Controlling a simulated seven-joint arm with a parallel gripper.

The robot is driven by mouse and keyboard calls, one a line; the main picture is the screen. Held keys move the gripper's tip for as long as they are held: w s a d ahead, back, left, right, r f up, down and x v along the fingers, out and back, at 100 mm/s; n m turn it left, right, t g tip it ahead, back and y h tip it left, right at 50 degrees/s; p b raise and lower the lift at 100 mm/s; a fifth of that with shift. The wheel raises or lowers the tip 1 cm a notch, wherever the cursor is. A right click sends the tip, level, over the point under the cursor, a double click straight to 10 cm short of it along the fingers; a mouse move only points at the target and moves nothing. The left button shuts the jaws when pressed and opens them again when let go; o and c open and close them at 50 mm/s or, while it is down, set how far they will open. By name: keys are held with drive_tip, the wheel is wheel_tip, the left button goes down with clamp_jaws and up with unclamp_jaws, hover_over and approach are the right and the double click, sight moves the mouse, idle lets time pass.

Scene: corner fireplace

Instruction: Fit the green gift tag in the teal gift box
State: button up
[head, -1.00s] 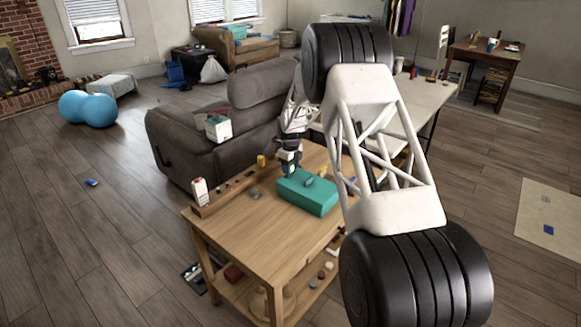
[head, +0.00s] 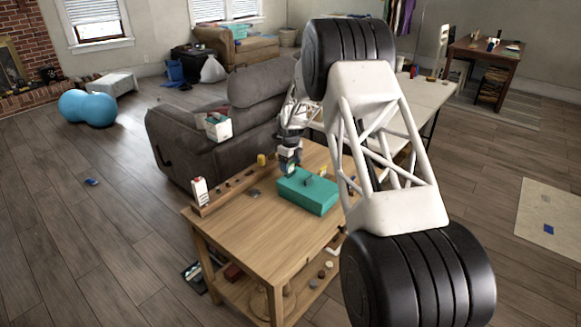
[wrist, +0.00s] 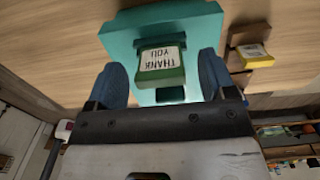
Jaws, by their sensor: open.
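The teal gift box (head: 318,199) sits on the wooden table; its top fills the upper middle of the wrist view (wrist: 122,42). The green gift tag (wrist: 160,72), with a white "THANK YOU" face, is over the box's dark slot, between my fingers. Its lower end is hidden, so I cannot tell how deep it sits. My gripper (wrist: 162,78) is open, with a blue finger on each side of the tag and visible gaps. In the head view my gripper (head: 289,168) is at the box's far left end, and the tag is small there.
A yellow-and-white tag (wrist: 255,52) stands in a wooden holder to the right of the box. A wooden rail with small items (head: 228,192) lines the table's left edge. The table's near part (head: 255,235) is mostly clear. A grey recliner (head: 255,110) stands behind.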

drive_tip(key=shift+r, duration=3.2)
drive_tip(key=shift+s+r, duration=0.3)
drive_tip(key=shift+r, duration=0.15)
drive_tip(key=s+d+r+n+t, duration=0.1)
drive_tip(key=s+d+r+n, duration=0.2)
drive_tip(key=s+r+n, duration=0.75)
drive_tip(key=s+d+r+n, duration=0.3)
drive_tip(key=s+r, duration=1)
drive_tip(key=s, duration=0.8)
drive_tip(key=s+d+f+n+t, duration=0.1)
drive_tip(key=s+n, duration=1.2)
drive_tip(key=s, duration=2.3)
drive_tip(key=shift+s+d+t, duration=0.15)
drive_tip(key=shift+d+t, duration=0.15)
drive_tip(key=shift+d, duration=0.5)
